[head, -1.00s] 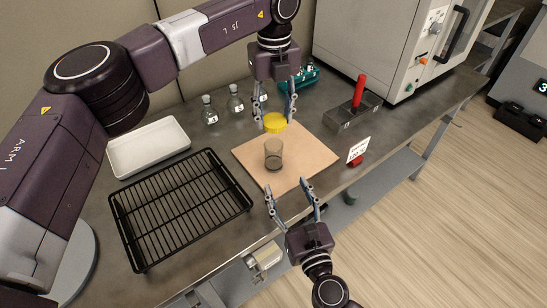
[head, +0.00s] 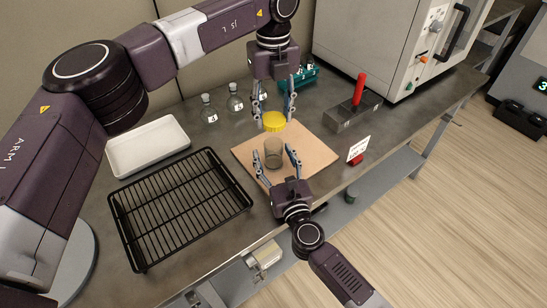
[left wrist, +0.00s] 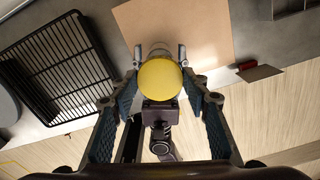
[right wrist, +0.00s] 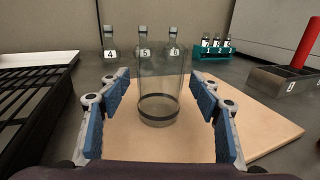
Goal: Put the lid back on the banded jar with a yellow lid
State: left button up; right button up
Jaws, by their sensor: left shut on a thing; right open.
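The banded jar (head: 274,150) is clear glass with a dark band low on its side. It stands upright and open on the tan board, and in the right wrist view it (right wrist: 160,85) is between the open fingers. My left gripper (head: 274,110) is shut on the yellow lid (head: 274,123), held above the board and just behind the jar in the head view. In the left wrist view the lid (left wrist: 160,79) hides most of the jar. My right gripper (head: 275,163) is open, low at the jar's near side, with a finger on either side and gaps visible.
The tan board (head: 315,151) lies on a grey bench. A black wire rack (head: 180,205) and a white tray (head: 148,146) are left. Numbered bottles (head: 235,100) and a teal rack (head: 308,77) stand behind. A metal block with a red handle (head: 359,90) and a sign (head: 357,148) are right.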

grip_shut()
pick_arm(q)
jog(key=shift+f, duration=2.5)
jog(key=shift+f, duration=0.9)
jog(key=shift+f, duration=0.55)
